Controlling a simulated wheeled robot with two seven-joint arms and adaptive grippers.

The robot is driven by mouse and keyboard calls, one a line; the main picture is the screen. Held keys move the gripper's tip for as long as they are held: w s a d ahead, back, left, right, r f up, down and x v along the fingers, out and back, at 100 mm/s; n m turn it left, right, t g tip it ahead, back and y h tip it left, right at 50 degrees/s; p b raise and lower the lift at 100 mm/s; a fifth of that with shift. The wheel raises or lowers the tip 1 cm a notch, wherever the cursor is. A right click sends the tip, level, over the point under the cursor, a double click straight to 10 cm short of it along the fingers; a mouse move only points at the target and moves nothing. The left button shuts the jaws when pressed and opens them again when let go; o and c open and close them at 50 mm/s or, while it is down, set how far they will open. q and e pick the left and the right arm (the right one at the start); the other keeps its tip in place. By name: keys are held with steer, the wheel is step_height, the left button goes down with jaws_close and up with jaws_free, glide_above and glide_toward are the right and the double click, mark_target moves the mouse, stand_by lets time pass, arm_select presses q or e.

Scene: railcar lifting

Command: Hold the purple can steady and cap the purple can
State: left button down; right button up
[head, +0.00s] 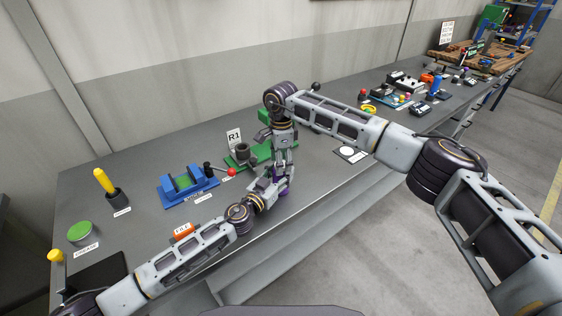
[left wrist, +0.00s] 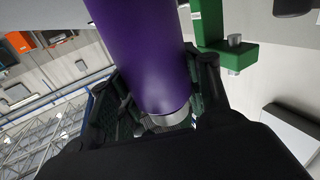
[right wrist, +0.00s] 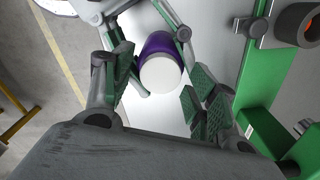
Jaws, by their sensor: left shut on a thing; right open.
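The purple can (head: 284,188) is mostly hidden by my arms in the head view. It fills the upper middle of the left wrist view (left wrist: 140,50), with a pale metallic end low between the fingers. My left gripper (head: 276,185) is shut on its side. In the right wrist view the can (right wrist: 162,58) stands with a plain whitish round end facing the camera; I cannot tell whether this is a cap. My right gripper (right wrist: 160,95) is open and empty, its green-padded fingers on either side of that end, seemingly above it.
A green fixture (head: 242,160) with a grey cup stands close by the grippers, near the R1 sign (head: 234,138). A blue cradle (head: 188,188) and a red-knobbed lever (head: 229,172) are left of it. A white disc (head: 347,152) lies to the right. The table's front edge is near.

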steer(key=shift+r, duration=2.25)
steer(key=shift+c, duration=0.2)
steer(key=shift+r, duration=1.75)
steer(key=shift+f, duration=0.15)
steer(key=shift+f, duration=3.9)
